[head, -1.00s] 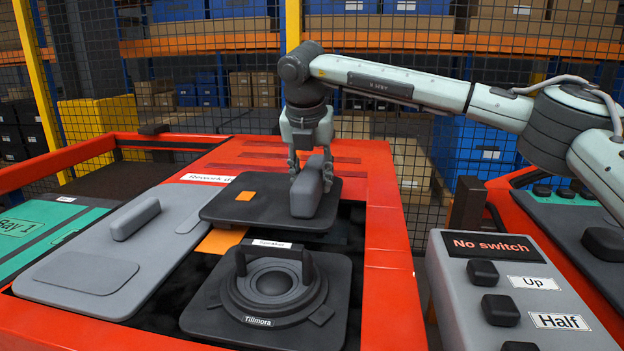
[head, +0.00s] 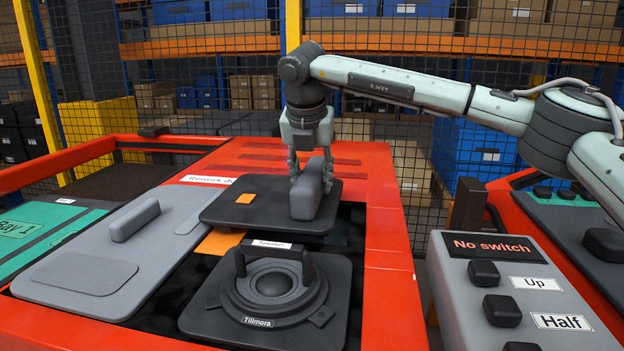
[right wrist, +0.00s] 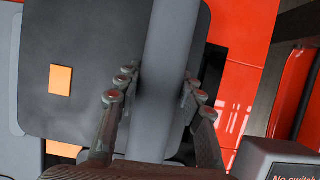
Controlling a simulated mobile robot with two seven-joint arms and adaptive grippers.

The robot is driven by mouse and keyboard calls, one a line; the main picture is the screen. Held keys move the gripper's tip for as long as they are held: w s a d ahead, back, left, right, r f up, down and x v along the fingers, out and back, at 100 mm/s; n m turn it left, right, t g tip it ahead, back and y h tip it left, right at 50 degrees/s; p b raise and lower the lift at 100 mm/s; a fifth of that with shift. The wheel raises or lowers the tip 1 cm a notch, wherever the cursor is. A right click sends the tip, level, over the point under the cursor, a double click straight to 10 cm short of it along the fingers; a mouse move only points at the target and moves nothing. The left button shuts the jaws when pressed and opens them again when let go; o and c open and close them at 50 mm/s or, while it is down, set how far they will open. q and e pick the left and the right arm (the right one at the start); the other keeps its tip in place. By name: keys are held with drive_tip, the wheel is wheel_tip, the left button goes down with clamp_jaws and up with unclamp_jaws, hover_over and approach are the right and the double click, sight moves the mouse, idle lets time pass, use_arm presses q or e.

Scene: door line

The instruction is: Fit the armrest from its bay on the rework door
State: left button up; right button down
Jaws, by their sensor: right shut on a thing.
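A grey upright block, which looks like the armrest's grip (head: 309,196), stands at the right part of a dark square plate (head: 236,211) with an orange patch. I cannot tell whether the two are one piece. My right gripper (head: 312,172) points down with its fingers on either side of the block, shut on it. The right wrist view shows the long grey block (right wrist: 173,40) between the fingers (right wrist: 158,88), above the dark plate (right wrist: 75,30). A partly hidden label starting "Rework d" (head: 208,179) lies behind a light grey panel (head: 165,245). My left gripper is not in view.
Red framing (head: 390,270) borders the well. A green "Bay 1" surface (head: 40,228) is at left. A grey button box (head: 450,290) stands at front right, mesh fence behind.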

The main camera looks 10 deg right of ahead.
drive_tip(key=shift+f+b, duration=0.5)
drive_tip(key=shift+f, duration=0.15)
drive_tip(key=shift+f+b, duration=0.15)
drive_tip(key=shift+b, duration=0.15)
idle(0.7)
drive_tip(key=c, duration=0.9)
unclamp_jaws()
drive_tip(key=v, duration=1.2)
drive_tip(key=shift+s, duration=0.1)
